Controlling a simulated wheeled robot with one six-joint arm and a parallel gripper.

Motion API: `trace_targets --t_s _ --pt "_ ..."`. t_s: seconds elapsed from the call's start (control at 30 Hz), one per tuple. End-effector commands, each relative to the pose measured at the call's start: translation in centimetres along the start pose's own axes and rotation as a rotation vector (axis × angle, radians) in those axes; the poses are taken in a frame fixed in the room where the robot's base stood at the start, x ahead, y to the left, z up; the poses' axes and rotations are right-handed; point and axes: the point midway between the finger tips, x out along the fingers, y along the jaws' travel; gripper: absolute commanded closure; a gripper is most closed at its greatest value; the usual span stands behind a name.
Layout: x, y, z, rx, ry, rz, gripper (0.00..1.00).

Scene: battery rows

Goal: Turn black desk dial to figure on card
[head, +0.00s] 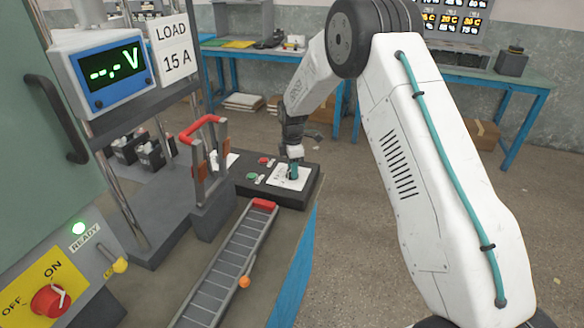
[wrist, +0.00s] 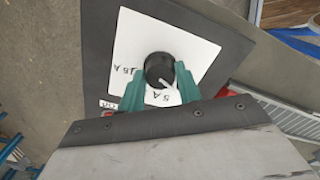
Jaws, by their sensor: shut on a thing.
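The black dial (wrist: 158,66) shows from above in the wrist view, in the middle of a white scale plate (wrist: 205,50). My gripper (wrist: 160,76) has a teal finger on each side of the dial and is shut on it. The dial's white pointer line points to the lower right, near the "5 A" mark. Another mark, which seems to read "15 A", lies to the left; the rest of the scale is hidden. In the head view my gripper (head: 293,171) comes down over the dark desk box. The card (head: 174,48) reads "LOAD 15 A".
Green and red buttons (head: 264,161) sit left of the scale plate. A blue meter (head: 108,73) shows dashes and "V". A red knob (head: 50,300) is front left.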

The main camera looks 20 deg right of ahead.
Motion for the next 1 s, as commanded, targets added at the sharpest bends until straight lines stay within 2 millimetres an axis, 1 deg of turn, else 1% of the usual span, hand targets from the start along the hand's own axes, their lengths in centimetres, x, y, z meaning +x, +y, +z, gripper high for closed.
trace_targets --t_s 0.17,0.37,1.0 --pt "-0.14 0.2 -0.02 0.056 0.002 0.007 0.89" --pt "-0.18 0.23 0.01 0.189 0.003 0.008 0.89" --pt "-0.28 0.26 -0.01 0.79 0.006 0.01 0.89"
